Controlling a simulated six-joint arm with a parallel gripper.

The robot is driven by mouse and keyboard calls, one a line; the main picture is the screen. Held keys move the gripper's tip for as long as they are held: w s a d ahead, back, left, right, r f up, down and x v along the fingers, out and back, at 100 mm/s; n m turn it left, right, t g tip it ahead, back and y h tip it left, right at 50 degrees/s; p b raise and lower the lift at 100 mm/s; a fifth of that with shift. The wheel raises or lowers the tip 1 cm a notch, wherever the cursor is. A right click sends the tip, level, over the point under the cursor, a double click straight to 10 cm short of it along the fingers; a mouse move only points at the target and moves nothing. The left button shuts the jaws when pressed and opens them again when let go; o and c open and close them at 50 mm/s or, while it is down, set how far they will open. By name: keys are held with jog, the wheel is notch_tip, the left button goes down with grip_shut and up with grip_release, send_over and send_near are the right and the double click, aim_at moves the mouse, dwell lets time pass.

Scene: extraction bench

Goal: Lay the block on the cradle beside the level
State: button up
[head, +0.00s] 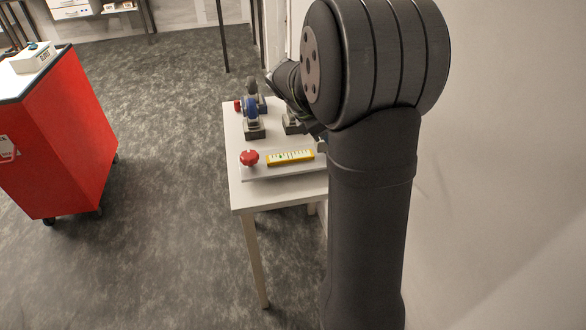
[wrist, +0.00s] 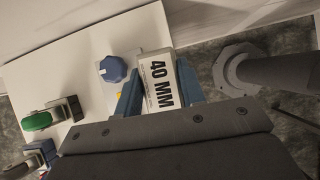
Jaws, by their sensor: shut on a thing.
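The block (wrist: 160,85) is pale with a "40 MM" label and sits between the blue fingers of my gripper (wrist: 157,72) in the wrist view. My gripper is shut on it. In the head view my dark arm hides most of the gripper and I cannot make out the block clearly. The yellow level (head: 290,157) lies on a pale raised plate (head: 283,172) near the table's front end. I cannot pick out the cradle for certain; my arm covers the area right of the level.
A red knob (head: 249,158) stands left of the level. Wheeled pieces on grey bases, one with a blue wheel (head: 251,107), stand farther back on the white table (head: 236,187). A blue knob (wrist: 112,68) and a green wheel (wrist: 37,121) show in the wrist view. A red cabinet (head: 65,140) stands left.

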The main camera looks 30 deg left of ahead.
jog(key=shift+w+d+r, duration=0.2)
jog(key=shift+w+d, duration=0.1)
jog(key=shift+d, duration=0.2)
jog(key=a+f, duration=0.2)
jog(key=a, duration=0.1)
jog(key=s+a+f, duration=0.1)
jog(key=a+f, duration=0.1)
jog(key=a, duration=0.2)
jog(key=a+f, duration=0.3)
jog(key=a, duration=0.1)
jog(key=shift+s+a, duration=0.1)
jog(key=shift+s, duration=0.3)
jog(key=shift+f, duration=1.95)
jog(key=shift+f, duration=0.25)
jog(key=shift+f, duration=0.1)
jog(key=shift+s+f, duration=0.1)
jog(key=shift+f, duration=0.2)
jog(key=o, duration=1.2)
jog(key=shift+f, duration=0.1)
jog(key=v, duration=1.3)
jog(key=shift+w+d+r, duration=0.25)
jog(key=shift+r, duration=0.1)
